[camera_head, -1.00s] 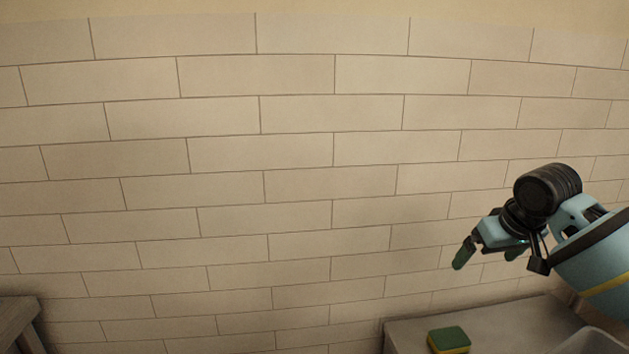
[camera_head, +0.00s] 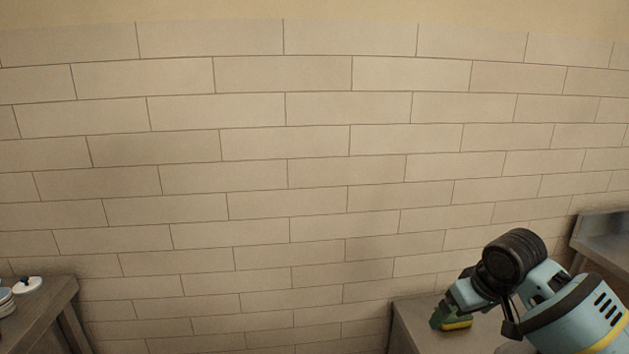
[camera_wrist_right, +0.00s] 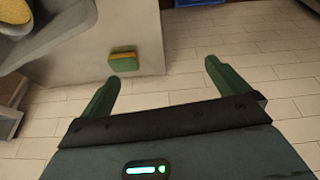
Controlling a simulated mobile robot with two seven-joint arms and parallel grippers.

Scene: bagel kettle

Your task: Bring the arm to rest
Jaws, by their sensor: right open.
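My right arm comes in from the lower right in the head view, and its gripper (camera_head: 446,314) points down and left over the grey counter. In the right wrist view the two green fingers of this gripper (camera_wrist_right: 160,70) stand wide apart with nothing between them. In the head view the fingers are small and partly hidden by the wrist. My left gripper is not in view.
A green and yellow sponge (camera_head: 458,324) lies on the counter (camera_head: 405,330), partly behind my gripper; it also shows in the right wrist view (camera_wrist_right: 124,61). Another table (camera_head: 50,300) with dishes stands at left. Tiled floor (camera_wrist_right: 255,90) lies below.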

